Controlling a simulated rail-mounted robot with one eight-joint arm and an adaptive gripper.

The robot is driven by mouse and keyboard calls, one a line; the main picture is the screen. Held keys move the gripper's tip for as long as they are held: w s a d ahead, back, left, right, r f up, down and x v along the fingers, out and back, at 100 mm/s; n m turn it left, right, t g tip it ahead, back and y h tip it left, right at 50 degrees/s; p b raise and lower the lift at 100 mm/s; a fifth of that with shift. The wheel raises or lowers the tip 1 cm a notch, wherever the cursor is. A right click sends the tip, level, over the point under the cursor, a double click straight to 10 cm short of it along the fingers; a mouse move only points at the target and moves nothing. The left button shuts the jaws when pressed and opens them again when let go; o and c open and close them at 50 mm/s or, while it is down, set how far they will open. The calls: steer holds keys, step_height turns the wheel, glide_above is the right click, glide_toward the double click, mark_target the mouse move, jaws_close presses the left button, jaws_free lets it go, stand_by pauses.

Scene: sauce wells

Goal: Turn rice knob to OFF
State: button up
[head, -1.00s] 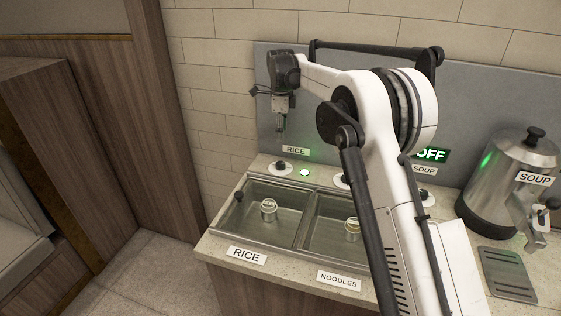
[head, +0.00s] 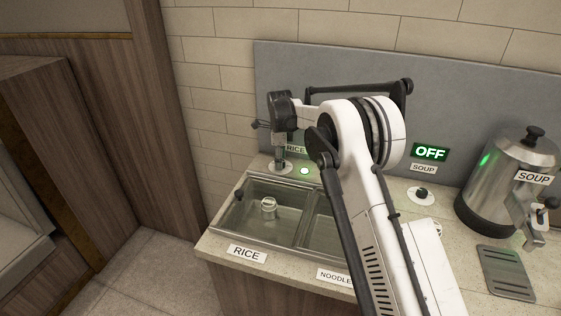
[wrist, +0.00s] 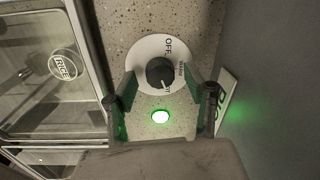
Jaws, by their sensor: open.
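The rice knob (wrist: 159,70) is a round black knob on a white dial plate (wrist: 142,48) marked OFF at the top in the wrist view. A small pale mark on the knob seems to point toward the lower right, away from OFF. My gripper (wrist: 161,84) is open, with one finger on each side of the knob's near edge; I cannot tell whether they touch it. In the head view my gripper (head: 279,160) is low over the dial plate (head: 287,168), pointing down and hiding most of the knob. A green light (wrist: 160,117) glows beside the dial.
The rice well (head: 240,222) lies in front of the dial, with the noodles well (head: 322,240) to its right. The back panel (head: 330,68) rises close behind. A soup urn (head: 500,190) and a green OFF display (head: 430,152) are at right.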

steer(key=shift+f, duration=0.45)
steer(key=c, duration=1.1)
